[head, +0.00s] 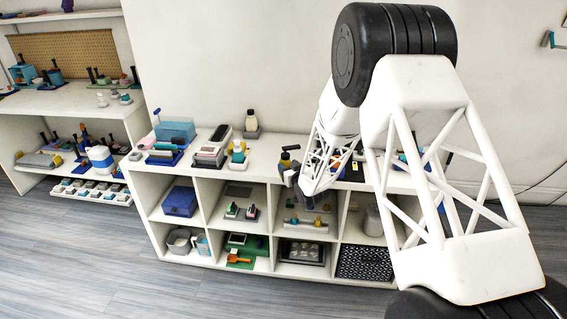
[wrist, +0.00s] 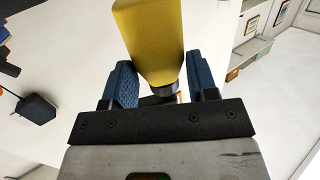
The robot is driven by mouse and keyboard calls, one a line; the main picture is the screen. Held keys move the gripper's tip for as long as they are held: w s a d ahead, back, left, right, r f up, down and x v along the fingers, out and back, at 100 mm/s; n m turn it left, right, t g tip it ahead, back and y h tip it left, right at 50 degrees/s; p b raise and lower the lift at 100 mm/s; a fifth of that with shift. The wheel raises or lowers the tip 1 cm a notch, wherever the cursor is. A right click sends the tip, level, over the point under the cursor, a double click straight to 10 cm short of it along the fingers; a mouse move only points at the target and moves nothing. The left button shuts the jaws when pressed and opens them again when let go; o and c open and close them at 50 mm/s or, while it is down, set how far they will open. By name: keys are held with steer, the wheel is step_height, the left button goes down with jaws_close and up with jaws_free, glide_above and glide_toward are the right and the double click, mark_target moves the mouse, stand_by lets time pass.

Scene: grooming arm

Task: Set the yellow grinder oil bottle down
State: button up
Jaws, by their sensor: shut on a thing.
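The yellow grinder oil bottle (wrist: 150,40) fills the top middle of the wrist view. Its narrow dark neck end (wrist: 168,89) points back toward my palm, and its wide body extends away from the palm. My gripper (wrist: 160,88) has its two blue fingers on either side of the neck end, shut on it. In the head view my gripper (head: 291,176) is at the front edge of the white shelf unit's top. A small yellow body with a dark top (head: 285,161) shows just beside it there; I cannot tell if the bottle touches the surface.
The white shelf unit (head: 275,146) carries a dark-capped bottle (head: 251,121) on a grey base, a blue box (head: 175,131) and stacked grey items (head: 210,154) to the left. More items stand to the right, partly behind my arm. Some bare top lies left of my gripper.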

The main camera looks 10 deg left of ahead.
steer(key=w+a, duration=0.3)
steer(key=w, duration=0.6)
steer(key=shift+f, duration=0.4)
steer(key=shift+w, duration=0.15)
steer(key=shift+w+a, duration=0.1)
steer(key=shift+w, duration=0.1)
steer(key=shift+w+f, duration=0.1)
steer(key=shift+f, duration=1.7)
steer(key=shift+f, duration=0.1)
steer(key=o, duration=1)
steer(key=shift+o, duration=0.2)
